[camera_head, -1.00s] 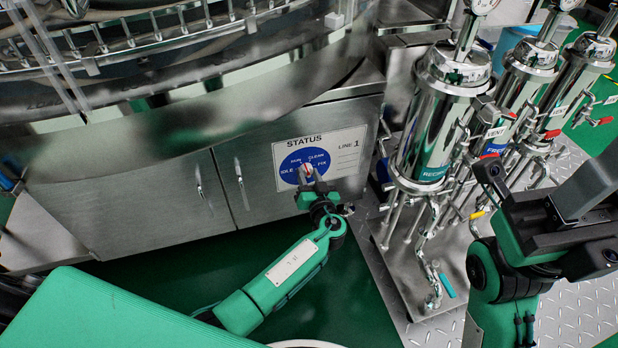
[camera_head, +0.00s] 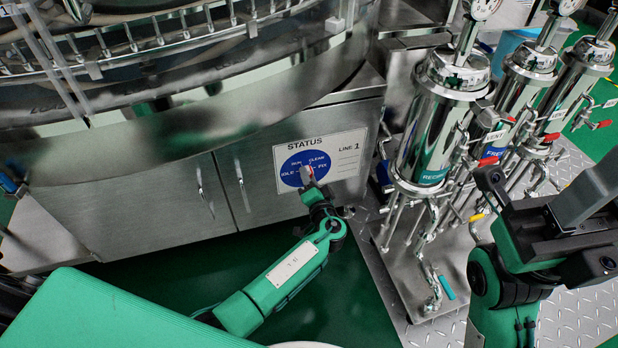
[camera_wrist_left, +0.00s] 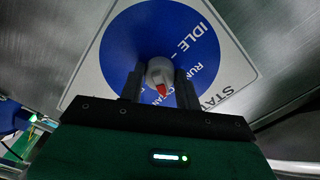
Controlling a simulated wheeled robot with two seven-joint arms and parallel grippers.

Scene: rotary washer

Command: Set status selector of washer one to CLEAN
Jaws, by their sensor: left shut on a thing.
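The status selector (camera_head: 308,174) is a small knob on a blue round dial (camera_head: 290,176) on a white STATUS plate (camera_head: 346,160) marked LINE 1. It also shows in the left wrist view as a pale knob (camera_wrist_left: 158,70) with a red pointer. In the head view the red mark leans up and slightly right, towards the upper-right label. My left gripper (camera_head: 312,186) is shut on the knob, with one dark finger on each side. My right arm's end (camera_head: 560,235) shows at the right, away from the plate. Its jaw state is unclear.
The plate is on a steel cabinet (camera_head: 150,205) below the curved washer rim (camera_head: 180,130). Steel filter housings (camera_head: 440,120) with pipes and valves stand close to the right. Green floor (camera_head: 170,265) lies in front of the cabinet.

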